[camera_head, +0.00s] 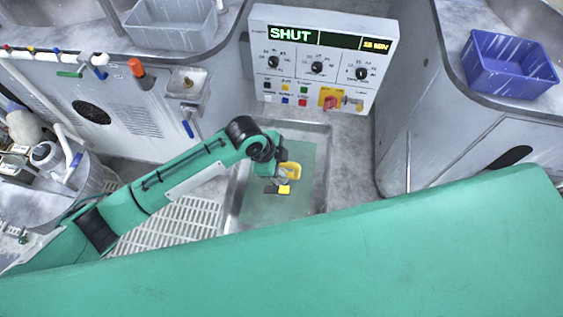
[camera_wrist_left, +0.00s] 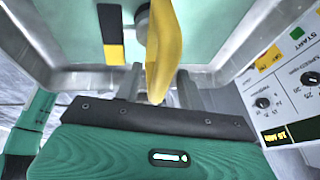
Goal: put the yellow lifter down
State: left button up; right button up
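The yellow lifter (camera_head: 292,169) has a curved yellow handle and is over a green mat (camera_head: 262,208) in a shallow metal tray (camera_head: 322,150). My left gripper (camera_head: 279,175) is at the lifter. In the left wrist view the yellow handle (camera_wrist_left: 165,50) lies between my two fingers (camera_wrist_left: 162,88), which look closed on it. A grey round part (camera_wrist_left: 141,22) shows beside the handle. I cannot tell whether the lifter touches the mat. My right gripper is in neither view.
A black and yellow piece (camera_wrist_left: 112,35) lies on the mat beside the lifter. A control panel (camera_head: 320,60) reading "SHUT" stands behind the tray. A white slatted grate (camera_head: 170,222) is left of the tray. A blue bin (camera_head: 508,65) stands at right, a grey bin (camera_head: 172,24) at back left.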

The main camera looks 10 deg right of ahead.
pick_arm(q)
jog(key=p+v, duration=1.1)
jog(key=v, duration=0.1)
dwell(0.5)
